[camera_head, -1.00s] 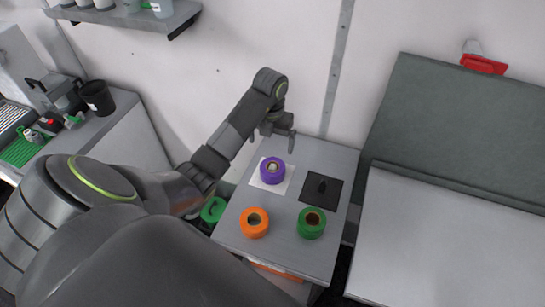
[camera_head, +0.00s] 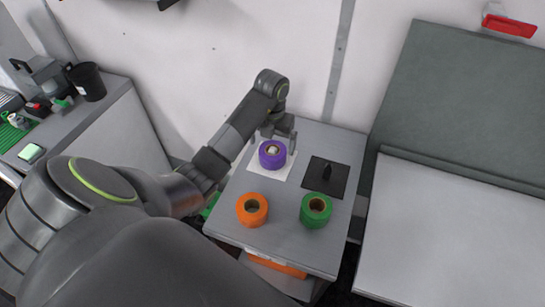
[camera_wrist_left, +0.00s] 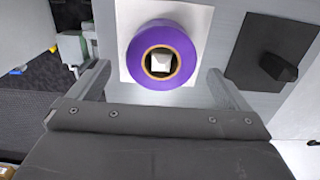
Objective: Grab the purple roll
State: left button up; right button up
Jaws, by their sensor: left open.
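The purple roll (camera_head: 272,154) lies flat on a white square (camera_head: 257,168) on the small grey table, around a pale peg (camera_wrist_left: 162,61) that shows in its hole. In the left wrist view the purple roll (camera_wrist_left: 140,70) is ahead of the jaws, a little left of the middle between them. My left gripper (camera_head: 274,143) is over the far edge of the roll, its fingers apart. In the wrist view the open fingers (camera_wrist_left: 157,82) stand to either side of the roll's near part, with nothing held. Contact cannot be told. My right gripper is not in view.
An orange roll (camera_head: 252,210) and a green roll (camera_head: 316,210) stand nearer on the same table. A black square with a dark peg (camera_head: 326,174) is right of the purple roll. A wall is behind; a large white surface (camera_head: 455,235) is at right.

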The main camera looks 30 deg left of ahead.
aim_at(273, 147)
pick_arm(q)
jog(key=f, duration=0.1)
jog(key=f+p, duration=0.1)
jog(key=f, duration=0.1)
jog(key=shift+w+d+f, duration=0.1)
jog(key=shift+w+f, duration=0.1)
jog(key=shift+f, duration=0.5)
jog(key=c, duration=1.1)
